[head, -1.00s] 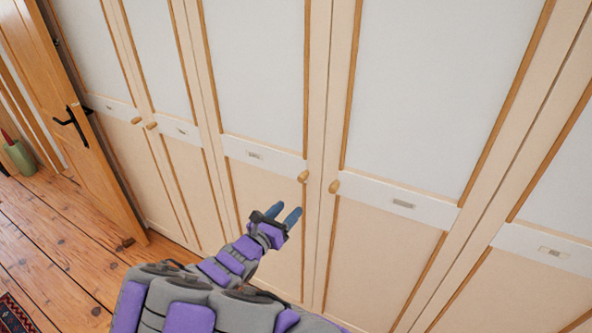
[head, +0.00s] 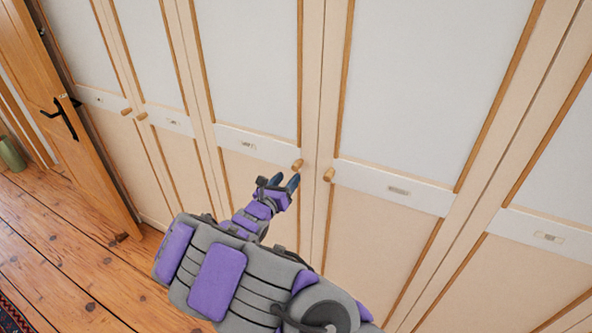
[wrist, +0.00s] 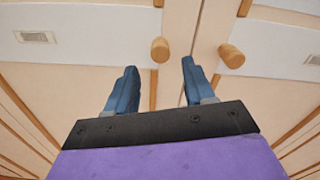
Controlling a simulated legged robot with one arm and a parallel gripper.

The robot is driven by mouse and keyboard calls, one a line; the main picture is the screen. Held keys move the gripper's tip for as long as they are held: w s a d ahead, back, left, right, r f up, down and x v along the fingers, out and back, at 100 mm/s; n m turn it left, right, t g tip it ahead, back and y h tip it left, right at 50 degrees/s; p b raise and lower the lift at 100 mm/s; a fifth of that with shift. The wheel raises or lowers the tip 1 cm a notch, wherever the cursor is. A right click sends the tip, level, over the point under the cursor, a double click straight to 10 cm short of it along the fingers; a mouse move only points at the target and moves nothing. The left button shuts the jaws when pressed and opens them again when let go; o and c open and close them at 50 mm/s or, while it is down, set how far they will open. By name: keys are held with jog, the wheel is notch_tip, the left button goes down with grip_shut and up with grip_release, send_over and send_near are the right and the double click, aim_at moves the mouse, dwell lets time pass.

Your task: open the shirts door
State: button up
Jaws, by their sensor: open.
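The wardrobe has several tall doors with pale upper panels, cream lower panels and small label plates too small to read, so I cannot tell which door is the shirts door. My open gripper (head: 279,182) is in front of the middle door (head: 255,70), just below and left of its wooden knob (head: 297,165). In the wrist view this left knob (wrist: 160,49) shows just beyond and between the fingertips of my gripper (wrist: 160,70), apparently not touched. The knob of the door to the right (head: 328,174) also shows in the wrist view (wrist: 231,56). Both doors look shut.
A brown wooden room door (head: 62,105) with a black handle stands at the left. More wardrobe knobs (head: 126,111) are left of my gripper. The plank floor (head: 70,240) is clear at lower left, with a rug's edge in the corner.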

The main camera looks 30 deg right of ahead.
aim_at(294, 169)
jog(key=b+x, duration=0.1)
jog(key=x, duration=0.6)
jog(key=shift+a, duration=0.1)
jog(key=shift+a, duration=0.15)
jog(key=c, duration=0.3)
jog(key=shift+r, duration=0.1)
grip_shut()
